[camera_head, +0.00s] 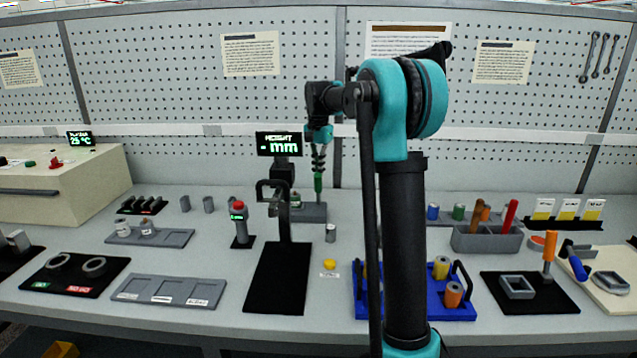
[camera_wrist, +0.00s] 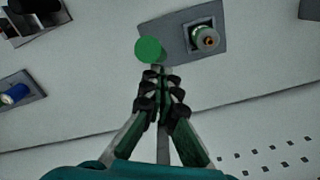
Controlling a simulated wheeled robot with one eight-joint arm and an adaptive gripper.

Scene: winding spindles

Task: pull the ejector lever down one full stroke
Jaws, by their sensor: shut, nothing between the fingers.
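The ejector lever has a green grip (camera_head: 318,182) and stands upright at the right of a grey base (camera_head: 310,215) at the back of the bench. In the wrist view its round green top (camera_wrist: 148,50) shows at the fingertips. A post carrying a green-and-white piece (camera_wrist: 205,38) stands on the same base (camera_wrist: 170,28). My gripper (camera_head: 318,166) points down just over the green grip, fingers shut and empty. It also shows in the wrist view (camera_wrist: 161,78). I cannot tell whether the fingertips touch the grip.
A height gauge with a display (camera_head: 279,144) and a black mat (camera_head: 278,278) stands left of the lever and closer. A red-topped device (camera_head: 239,222) is further left. A blue tray (camera_head: 448,312) and a grey bin (camera_head: 487,240) lie to the right. The pegboard (camera_head: 270,105) rises behind.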

